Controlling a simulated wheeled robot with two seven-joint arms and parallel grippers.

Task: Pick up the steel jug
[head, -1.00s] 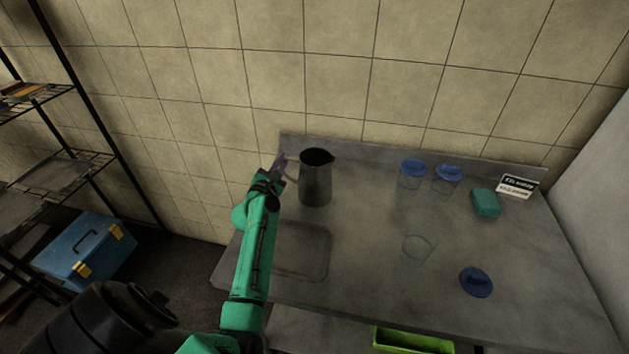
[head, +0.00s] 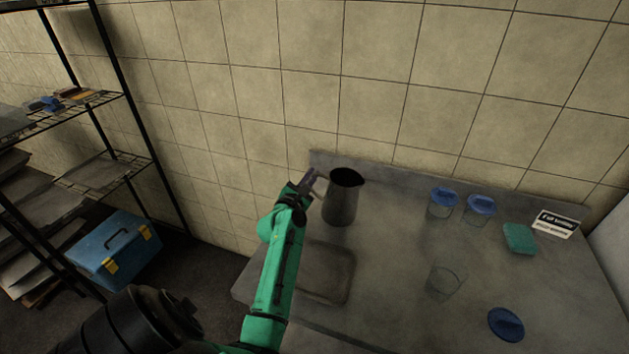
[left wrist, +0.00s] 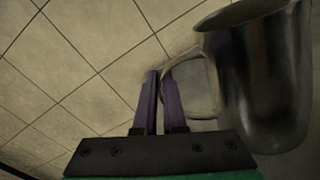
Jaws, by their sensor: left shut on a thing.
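The steel jug (head: 342,200) is dark grey metal and looks upright at the back left of the steel table, its spout to the right and its handle to the left. In the left wrist view the jug (left wrist: 265,75) fills the right side, with its handle toward the fingers. My left gripper (head: 310,178) is at the handle side of the jug. In the left wrist view its purple fingers (left wrist: 159,90) are close together, shut on the handle. Whether the jug's base touches the table is hard to tell. My right gripper is not in view.
A shallow square tray (head: 338,285) lies in front of the jug. Blue-lidded glass jars (head: 441,205), an open glass (head: 443,283), a blue lid (head: 506,324), a green block (head: 519,238) and a sign (head: 556,224) stand to the right. A wire shelf (head: 100,172) and blue toolbox (head: 115,252) are left.

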